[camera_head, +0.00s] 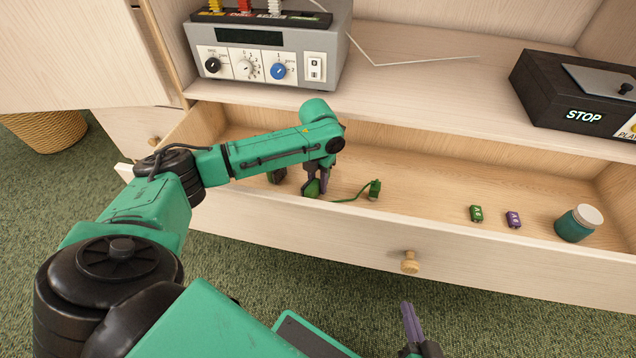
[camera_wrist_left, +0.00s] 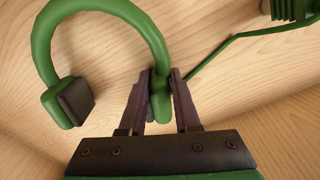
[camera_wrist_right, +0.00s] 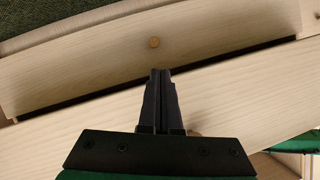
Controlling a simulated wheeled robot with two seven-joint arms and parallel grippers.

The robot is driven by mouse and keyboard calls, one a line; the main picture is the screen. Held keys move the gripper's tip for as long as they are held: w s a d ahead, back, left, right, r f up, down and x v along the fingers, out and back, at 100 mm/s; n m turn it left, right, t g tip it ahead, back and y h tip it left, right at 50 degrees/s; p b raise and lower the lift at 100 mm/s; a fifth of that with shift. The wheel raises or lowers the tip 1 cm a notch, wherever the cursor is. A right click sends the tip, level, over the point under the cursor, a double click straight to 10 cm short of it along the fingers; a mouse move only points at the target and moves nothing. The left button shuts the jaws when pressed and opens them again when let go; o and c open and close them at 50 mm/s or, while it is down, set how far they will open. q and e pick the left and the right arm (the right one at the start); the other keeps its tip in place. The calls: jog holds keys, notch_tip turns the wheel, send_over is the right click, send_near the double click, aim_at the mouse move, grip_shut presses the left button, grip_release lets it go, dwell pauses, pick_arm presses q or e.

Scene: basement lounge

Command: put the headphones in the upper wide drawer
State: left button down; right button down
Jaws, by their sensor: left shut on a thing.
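The upper wide drawer (camera_head: 370,232) is pulled open, with a round wooden knob (camera_head: 410,262) on its front. My left gripper (camera_head: 320,183) reaches down inside it. In the left wrist view my left gripper (camera_wrist_left: 160,85) is shut on one ear cup of the green headphones (camera_wrist_left: 98,5). Their band arcs left to the other cup, which has a dark pad, over the wooden drawer floor. In the head view the arm hides most of the headphones (camera_head: 311,188). My right gripper (camera_wrist_right: 160,75) is shut and empty, outside the drawer front; it also shows in the head view (camera_head: 408,308).
A grey device (camera_head: 268,62) and a black STOP box (camera_head: 580,100) stand on the shelf above.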

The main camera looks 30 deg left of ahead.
pick_arm(q)
jog(key=c, duration=0.6)
grip_release()
notch_tip(320, 180, up, 11)
jog(key=p, duration=0.5)
jog(key=shift+f, duration=0.15)
jog(key=shift+r+p, duration=0.3)
jog(key=shift+r, duration=0.5)
pick_arm(e)
jog(key=shift+w+d+r+n+g+h, duration=0.15)
jog(key=shift+d+r+g, duration=0.2)
jog(key=shift+r, duration=0.6)
jog(key=shift+s+d+r+n+g+h, duration=0.15)
jog(key=shift+r+g, duration=0.3)
jog(key=shift+r, duration=0.5)
jog(key=shift+w+d+r+n+g+h, duration=0.2)
jog(key=shift+d+r+g, duration=0.2)
jog(key=shift+r, duration=0.55)
